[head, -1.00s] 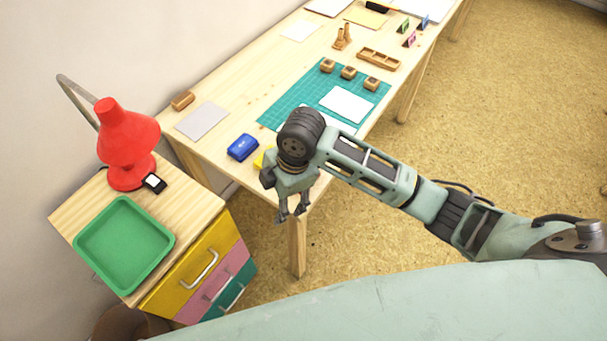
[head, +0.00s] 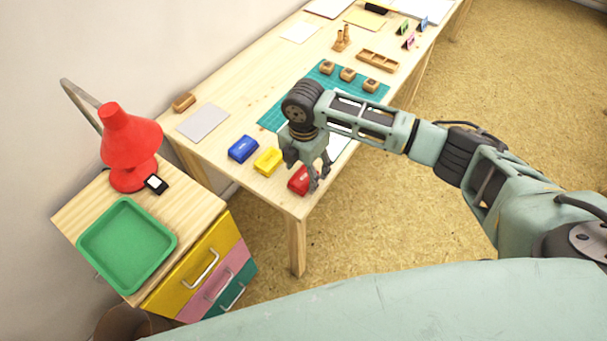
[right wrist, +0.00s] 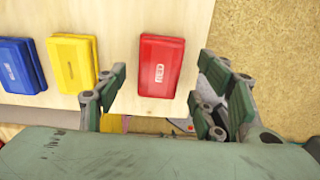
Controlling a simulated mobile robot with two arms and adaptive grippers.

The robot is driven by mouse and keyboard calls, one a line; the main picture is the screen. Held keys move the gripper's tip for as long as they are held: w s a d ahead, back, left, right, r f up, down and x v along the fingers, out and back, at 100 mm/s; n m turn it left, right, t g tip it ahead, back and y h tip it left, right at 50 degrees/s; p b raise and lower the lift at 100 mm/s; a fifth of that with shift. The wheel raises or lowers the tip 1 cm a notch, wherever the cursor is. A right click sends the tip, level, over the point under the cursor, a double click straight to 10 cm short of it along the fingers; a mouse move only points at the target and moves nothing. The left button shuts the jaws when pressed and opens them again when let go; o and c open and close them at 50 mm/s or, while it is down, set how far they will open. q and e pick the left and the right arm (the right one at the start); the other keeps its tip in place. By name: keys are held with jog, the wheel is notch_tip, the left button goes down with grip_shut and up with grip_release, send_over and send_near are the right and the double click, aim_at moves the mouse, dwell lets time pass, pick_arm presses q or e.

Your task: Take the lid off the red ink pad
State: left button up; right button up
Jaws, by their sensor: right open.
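The red ink pad (head: 299,181) lies near the front corner of the wooden table, partly behind my right gripper in the head view. In the right wrist view the red ink pad (right wrist: 161,66) has its lid on, with a small white label. My right gripper (head: 320,184) is open and empty. In the right wrist view the fingers of my right gripper (right wrist: 157,92) are spread on either side of the pad's near end, apart from it. My left gripper is not in view.
A yellow ink pad (head: 268,161) and a blue ink pad (head: 243,149) sit left of the red one. A green cutting mat (head: 291,101) with wooden stamps lies behind. A green tray (head: 84,262) and a red lamp (head: 130,135) stand on the drawer cabinet.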

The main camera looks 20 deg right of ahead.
jog(key=shift+f, duration=0.7)
jog(key=shift+c, duration=0.5)
jog(key=c, duration=0.8)
jog(key=shift+r, duration=0.15)
